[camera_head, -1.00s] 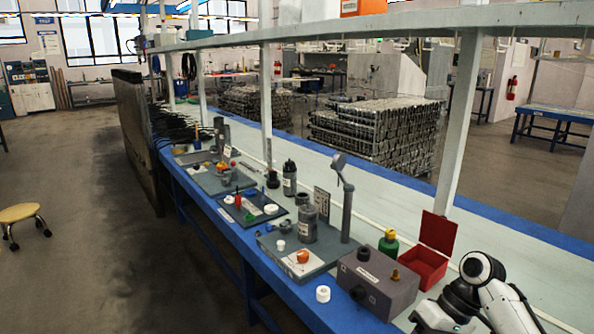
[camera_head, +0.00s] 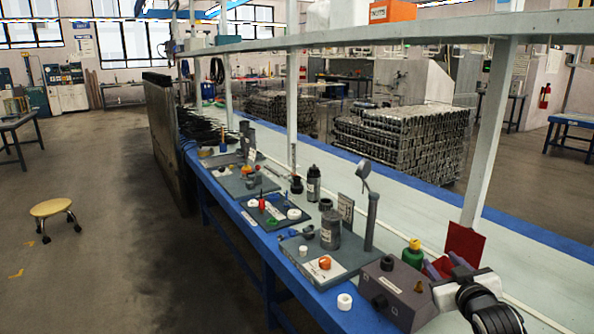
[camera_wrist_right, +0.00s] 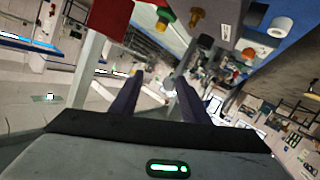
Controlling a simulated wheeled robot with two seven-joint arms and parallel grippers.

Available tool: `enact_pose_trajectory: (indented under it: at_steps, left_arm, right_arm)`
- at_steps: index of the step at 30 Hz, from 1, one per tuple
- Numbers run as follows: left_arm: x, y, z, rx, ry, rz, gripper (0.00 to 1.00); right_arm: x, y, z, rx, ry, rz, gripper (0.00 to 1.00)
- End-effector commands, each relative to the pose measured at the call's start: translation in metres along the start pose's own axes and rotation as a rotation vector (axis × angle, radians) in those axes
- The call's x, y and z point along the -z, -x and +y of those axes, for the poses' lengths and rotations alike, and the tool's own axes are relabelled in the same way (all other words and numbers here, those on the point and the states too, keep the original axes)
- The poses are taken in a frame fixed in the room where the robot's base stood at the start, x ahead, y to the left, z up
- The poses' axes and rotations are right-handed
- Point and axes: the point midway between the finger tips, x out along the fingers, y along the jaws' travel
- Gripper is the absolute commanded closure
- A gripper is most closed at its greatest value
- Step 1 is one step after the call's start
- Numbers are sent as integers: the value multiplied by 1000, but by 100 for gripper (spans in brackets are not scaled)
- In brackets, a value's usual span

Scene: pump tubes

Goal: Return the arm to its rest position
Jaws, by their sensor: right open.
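My right arm comes in at the lower right of the head view. Its gripper (camera_head: 445,264) is open, with two dark purple fingers pointing away over the bench, in front of the red box (camera_head: 466,244) in the picture. In the right wrist view the two fingers (camera_wrist_right: 159,80) stand apart with nothing between them. The red box (camera_wrist_right: 107,16) shows beyond them at the top. Whether the fingers touch the box cannot be told. My left gripper is not in view.
A white ring (camera_head: 344,301) lies at the bench's front edge. A shelf post (camera_head: 489,140) rises behind the red box. Grey trays with parts fill the bench further left.

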Motion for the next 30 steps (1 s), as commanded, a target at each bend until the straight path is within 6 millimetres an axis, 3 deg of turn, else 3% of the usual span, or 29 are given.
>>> enact_pose_trajectory:
  at_steps: [5, 8, 12, 15, 21, 24, 27, 30]
  left_arm:
    - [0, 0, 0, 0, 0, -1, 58]
    - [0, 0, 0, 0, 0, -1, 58]
    - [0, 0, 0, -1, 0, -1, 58]
    - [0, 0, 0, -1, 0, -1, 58]
    - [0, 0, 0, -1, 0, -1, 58]
    - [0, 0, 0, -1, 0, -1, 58]
    - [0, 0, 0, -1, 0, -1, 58]
    - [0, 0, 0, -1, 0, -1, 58]
  right_arm:
    - [-75, 40, -61, 89, -8, -84, 58]
    - [-123, 75, -100, 148, -21, -144, 58]
    - [-187, 141, -155, 234, -55, -238, 58]
    - [-222, 192, -186, 286, -86, -304, 58]
    - [-270, 296, -233, 366, -160, -431, 58]
    - [-280, 332, -245, 387, -189, -474, 58]
    - [-284, 351, -251, 398, -205, -498, 58]
    - [-285, 357, -253, 401, -210, -505, 58]
